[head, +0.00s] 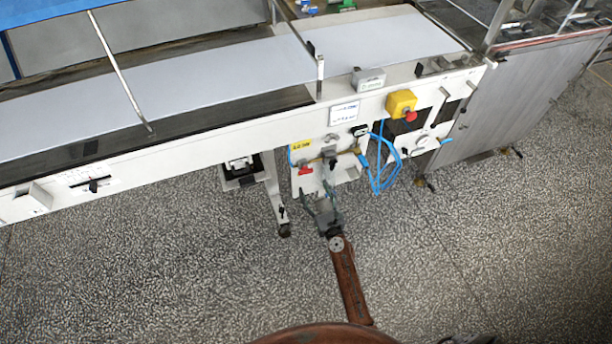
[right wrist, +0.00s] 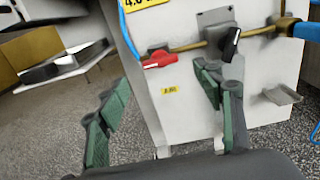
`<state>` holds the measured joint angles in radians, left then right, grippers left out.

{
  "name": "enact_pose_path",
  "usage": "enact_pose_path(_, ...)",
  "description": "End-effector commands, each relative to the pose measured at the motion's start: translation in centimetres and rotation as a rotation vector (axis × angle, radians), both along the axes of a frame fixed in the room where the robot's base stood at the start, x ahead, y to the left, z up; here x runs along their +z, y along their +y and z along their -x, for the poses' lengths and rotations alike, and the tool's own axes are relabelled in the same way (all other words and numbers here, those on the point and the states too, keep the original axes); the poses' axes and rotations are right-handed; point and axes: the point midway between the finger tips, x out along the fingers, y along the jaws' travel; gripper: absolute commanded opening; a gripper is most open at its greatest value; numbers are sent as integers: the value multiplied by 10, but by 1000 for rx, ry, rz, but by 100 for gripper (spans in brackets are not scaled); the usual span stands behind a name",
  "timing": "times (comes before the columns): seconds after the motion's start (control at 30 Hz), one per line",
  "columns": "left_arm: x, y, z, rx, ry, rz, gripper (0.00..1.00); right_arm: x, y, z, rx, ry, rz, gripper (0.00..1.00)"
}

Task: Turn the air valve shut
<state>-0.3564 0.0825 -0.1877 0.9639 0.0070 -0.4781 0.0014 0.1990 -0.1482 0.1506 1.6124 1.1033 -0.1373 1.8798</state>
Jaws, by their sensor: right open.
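A white valve panel (right wrist: 190,100) hangs under the side of the conveyor. A brass pipe (right wrist: 187,47) runs across it. A red handle (right wrist: 157,60) sits at the pipe's left end and lies about level; it also shows in the head view (head: 305,171). A black lever (right wrist: 231,43) sits further right on the pipe, on a grey plate, and is tilted. My right gripper (head: 315,192) is open and empty, low in front of the panel. In the right wrist view its fingers (right wrist: 163,85) stand apart below the red handle, with no clear contact. My left gripper is out of view.
Blue hoses (head: 381,170) hang to the right of the panel. A yellow box with a red button (head: 402,103) is on the conveyor side above. A conveyor leg (head: 273,190) stands left of the panel. The speckled floor (head: 180,270) in front is clear.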

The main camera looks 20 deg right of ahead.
Motion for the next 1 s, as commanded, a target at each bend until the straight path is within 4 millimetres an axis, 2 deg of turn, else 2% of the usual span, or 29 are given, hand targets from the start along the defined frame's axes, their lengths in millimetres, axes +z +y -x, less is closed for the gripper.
enact_pose_path(0.3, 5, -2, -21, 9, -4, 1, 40, 2, 3, -47, 1, -5, -10, 61)
enact_pose_path(0.5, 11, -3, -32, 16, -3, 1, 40, 1, 3, -69, 1, -3, -8, 61)
enact_pose_path(0.87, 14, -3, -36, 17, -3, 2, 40, 2, 3, -76, 0, -3, -7, 61)
enact_pose_path(1.0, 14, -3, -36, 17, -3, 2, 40, 2, 3, -76, 0, -3, -7, 53)
